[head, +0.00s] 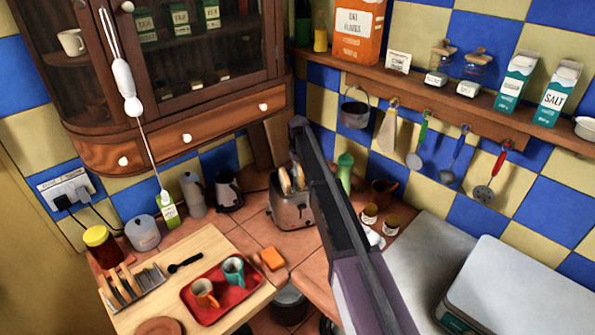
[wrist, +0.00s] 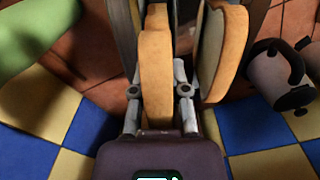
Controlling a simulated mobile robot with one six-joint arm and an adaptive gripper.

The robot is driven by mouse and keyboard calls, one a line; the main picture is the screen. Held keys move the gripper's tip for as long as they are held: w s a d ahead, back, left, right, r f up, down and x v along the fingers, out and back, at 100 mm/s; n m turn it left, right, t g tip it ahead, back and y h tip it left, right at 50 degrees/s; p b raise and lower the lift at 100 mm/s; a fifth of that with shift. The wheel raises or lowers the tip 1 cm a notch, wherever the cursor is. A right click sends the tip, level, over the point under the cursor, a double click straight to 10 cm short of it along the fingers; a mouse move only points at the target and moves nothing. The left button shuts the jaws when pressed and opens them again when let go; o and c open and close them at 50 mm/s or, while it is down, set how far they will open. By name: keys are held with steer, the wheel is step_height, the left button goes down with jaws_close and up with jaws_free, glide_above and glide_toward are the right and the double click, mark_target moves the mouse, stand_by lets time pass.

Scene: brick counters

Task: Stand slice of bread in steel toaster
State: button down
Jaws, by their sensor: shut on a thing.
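The steel toaster (head: 290,215) stands on the tiled counter near the back corner, partly covered by my arm in the head view. Two bread slices show at its top there. In the wrist view my gripper (wrist: 158,92) is shut on a slice of bread (wrist: 156,55), which stands on edge between the fingers, at the toaster top. A second slice (wrist: 224,55) stands to its right, apart from the fingers. Steel of the toaster (wrist: 187,30) shows between the two slices. How deep the held slice sits in a slot is hidden. My gripper is hidden in the head view.
A rack (head: 150,277) with bread slices and a red tray (head: 225,304) with two mugs are on the wooden board. Utensils hang at the right.

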steer(key=shift+f+b, duration=1.15)
steer(key=shift+f, duration=0.2)
steer(key=c, duration=0.5)
jaws_free()
steer(key=shift+c, duration=0.2)
